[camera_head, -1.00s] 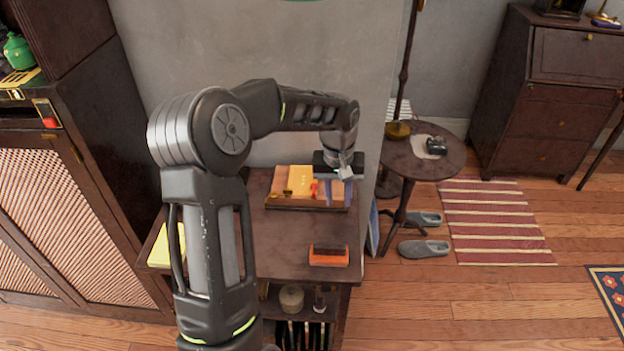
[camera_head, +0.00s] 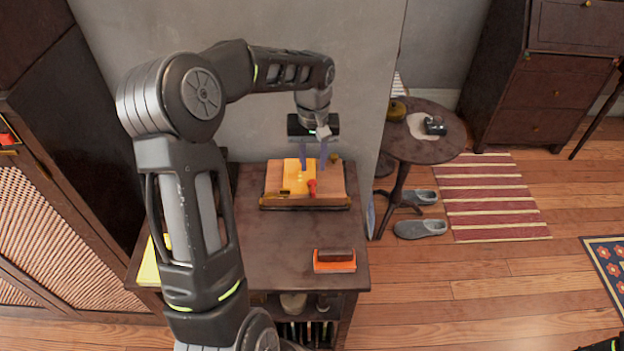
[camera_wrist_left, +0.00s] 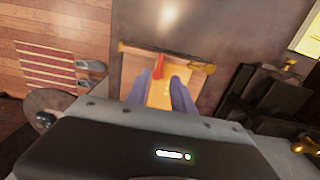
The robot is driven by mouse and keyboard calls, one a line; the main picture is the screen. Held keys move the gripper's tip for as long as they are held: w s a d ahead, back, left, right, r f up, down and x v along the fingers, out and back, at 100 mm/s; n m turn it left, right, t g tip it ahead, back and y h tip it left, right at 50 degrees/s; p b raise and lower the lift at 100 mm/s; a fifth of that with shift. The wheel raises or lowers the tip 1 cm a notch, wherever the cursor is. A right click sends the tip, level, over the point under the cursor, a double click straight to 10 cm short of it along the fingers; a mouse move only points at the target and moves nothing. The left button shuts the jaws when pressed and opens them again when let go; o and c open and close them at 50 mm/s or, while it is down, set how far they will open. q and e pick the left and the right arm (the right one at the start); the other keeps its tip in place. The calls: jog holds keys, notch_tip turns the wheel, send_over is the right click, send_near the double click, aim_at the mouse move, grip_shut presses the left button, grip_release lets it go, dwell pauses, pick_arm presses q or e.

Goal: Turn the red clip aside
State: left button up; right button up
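The red clip (camera_head: 312,187) is a small red piece at the front of a wooden tray-like box (camera_head: 335,178) on the dark table. In the left wrist view the red clip (camera_wrist_left: 159,66) shows just beyond the fingertips, slightly left of the gap between them. A yellow-orange panel (camera_head: 293,175) lies in the box beside the clip. My left gripper (camera_head: 313,167) is above the back part of the box, pointing down. Its two bluish fingers are apart with nothing seen between them. Whether the fingertips touch anything is unclear.
An orange block with a dark top (camera_head: 334,261) sits at the table's front right. A yellow item (camera_head: 150,266) lies at the left edge. The table (camera_head: 270,240) is clear in front of the box. A grey wall (camera_head: 240,70) stands behind, and a round side table (camera_head: 440,150) to the right.

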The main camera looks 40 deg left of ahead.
aim_at(313, 186)
pick_arm(q)
notch_tip(313, 186, down, 8)
jog(key=shift+r+p, duration=0.15)
jog(key=shift+p, duration=0.4)
grip_shut()
dwell(0.4)
